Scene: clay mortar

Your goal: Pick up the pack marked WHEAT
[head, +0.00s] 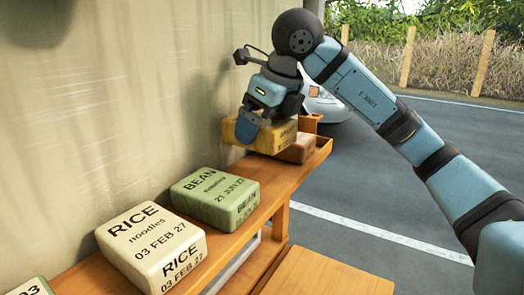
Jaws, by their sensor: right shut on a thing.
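My right gripper (250,129) reaches down at the far end of the wooden shelf and is shut on a yellow-orange pack (284,138). Its fingers cover part of the pack's top. The pack has dark print that is too small to read here, so I cannot confirm the word WHEAT. I cannot tell whether the pack touches the shelf or hangs just above it. My left gripper is not in view.
Nearer on the shelf (282,190) are a green BEAN pack (215,197), a cream RICE pack (150,243) and a cut-off pack (32,288). A wall (100,100) runs along the left.

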